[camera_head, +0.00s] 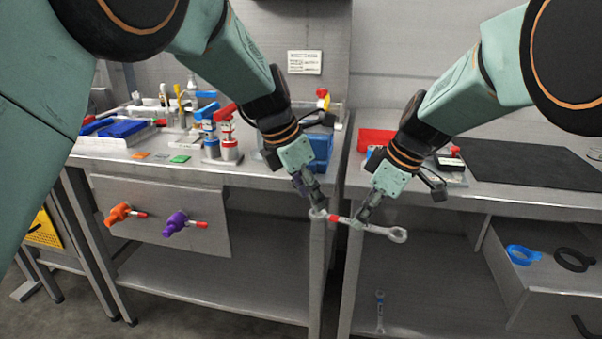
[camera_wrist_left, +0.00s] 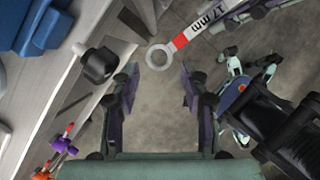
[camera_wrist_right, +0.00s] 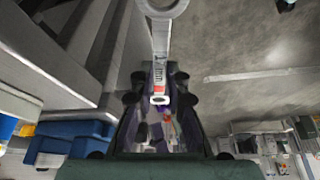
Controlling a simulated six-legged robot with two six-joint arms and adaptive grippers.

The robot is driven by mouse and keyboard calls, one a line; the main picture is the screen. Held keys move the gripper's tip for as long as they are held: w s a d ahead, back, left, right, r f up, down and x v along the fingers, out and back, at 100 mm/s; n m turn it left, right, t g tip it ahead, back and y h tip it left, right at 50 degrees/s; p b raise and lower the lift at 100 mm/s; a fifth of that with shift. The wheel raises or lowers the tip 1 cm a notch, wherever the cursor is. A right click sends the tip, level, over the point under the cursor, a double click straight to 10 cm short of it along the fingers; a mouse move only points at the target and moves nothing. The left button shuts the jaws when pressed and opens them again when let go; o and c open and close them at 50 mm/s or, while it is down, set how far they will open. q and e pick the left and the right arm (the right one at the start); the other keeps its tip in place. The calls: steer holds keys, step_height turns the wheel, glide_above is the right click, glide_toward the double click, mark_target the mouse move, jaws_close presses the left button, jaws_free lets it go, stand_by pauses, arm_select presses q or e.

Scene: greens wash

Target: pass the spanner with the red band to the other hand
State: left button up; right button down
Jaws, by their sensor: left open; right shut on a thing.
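The spanner with the red band (camera_head: 384,230) is a grey ring spanner held in the air in front of the gap between the two benches. My right gripper (camera_head: 360,217) is shut on its shaft, beside the red band. In the right wrist view the spanner (camera_wrist_right: 160,45) runs lengthwise between the fingers (camera_wrist_right: 158,82). My left gripper (camera_head: 314,202) is open, close to the ring end by the red band. In the left wrist view that ring end of the spanner (camera_wrist_left: 160,57) shows ahead between the spread fingers (camera_wrist_left: 160,85); contact cannot be told.
Orange (camera_head: 118,213) and purple (camera_head: 175,222) handled valves are on the left bench's front panel. A blue box (camera_head: 320,150) and a red bin (camera_head: 374,138) sit near the bench edges. Another spanner (camera_head: 380,308) is on the lower right shelf. An open drawer holds a blue ring (camera_head: 522,255) and black ring (camera_head: 574,260).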

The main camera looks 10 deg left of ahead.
mark_target(314, 214)
arm_select(q)
steer(key=shift+x, duration=1.8)
steer(key=c, duration=0.9)
jaws_close()
arm_select(e)
steer(key=c, duration=1.3)
jaws_free()
steer(key=shift+o, duration=0.2)
steer(key=shift+r, duration=0.1)
